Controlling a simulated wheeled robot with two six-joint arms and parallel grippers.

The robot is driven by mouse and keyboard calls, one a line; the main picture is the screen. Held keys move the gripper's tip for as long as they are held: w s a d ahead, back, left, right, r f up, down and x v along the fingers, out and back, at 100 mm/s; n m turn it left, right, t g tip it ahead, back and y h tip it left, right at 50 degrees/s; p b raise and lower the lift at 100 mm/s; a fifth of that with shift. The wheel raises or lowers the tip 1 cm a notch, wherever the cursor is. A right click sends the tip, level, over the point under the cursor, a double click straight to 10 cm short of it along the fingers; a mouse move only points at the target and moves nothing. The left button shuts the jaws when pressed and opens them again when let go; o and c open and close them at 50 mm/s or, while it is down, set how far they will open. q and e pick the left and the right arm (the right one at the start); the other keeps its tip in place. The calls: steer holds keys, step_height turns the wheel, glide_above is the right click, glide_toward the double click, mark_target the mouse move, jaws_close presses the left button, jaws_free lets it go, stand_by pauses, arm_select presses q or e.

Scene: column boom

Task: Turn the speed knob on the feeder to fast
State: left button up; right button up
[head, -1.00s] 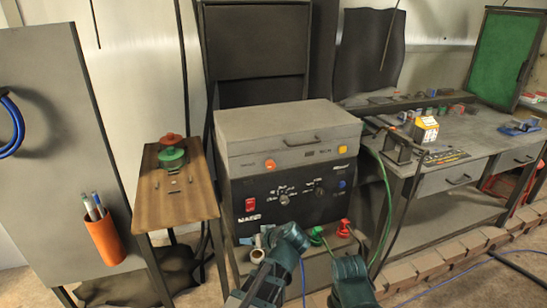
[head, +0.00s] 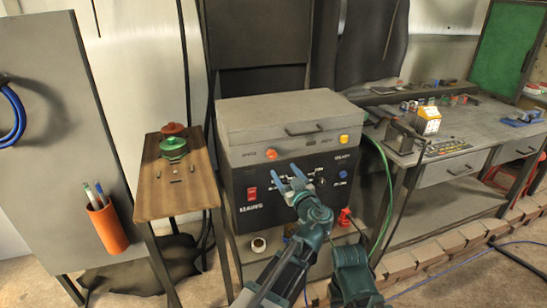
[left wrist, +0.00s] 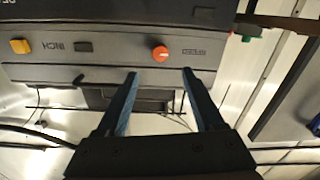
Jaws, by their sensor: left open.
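The feeder is a grey box (head: 290,118) with a lid and handle, standing on a black control unit. Its round orange speed knob (head: 271,153) sits at the left of the grey front strip. In the left wrist view the orange knob (left wrist: 160,53) appears upside down beside its label, with a light mark whose direction I cannot read surely. My left gripper (head: 287,172) is open and empty, just below and in front of the knob. In the left wrist view its fingers (left wrist: 160,74) point toward the knob, one either side, apart from it. My right gripper is out of view.
A yellow button (head: 343,139) marked INCH is at the strip's right. The black panel (head: 250,180) has a red switch (head: 252,194) and a blue button (head: 343,173). A wooden stand (head: 180,190) is at left, a workbench (head: 470,150) at right.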

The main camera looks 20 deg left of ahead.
mark_target(273, 156)
arm_select(q)
steer(key=x, duration=1)
steer(key=shift+w+a, duration=0.1)
steer(key=shift+w, duration=0.15)
jaws_close()
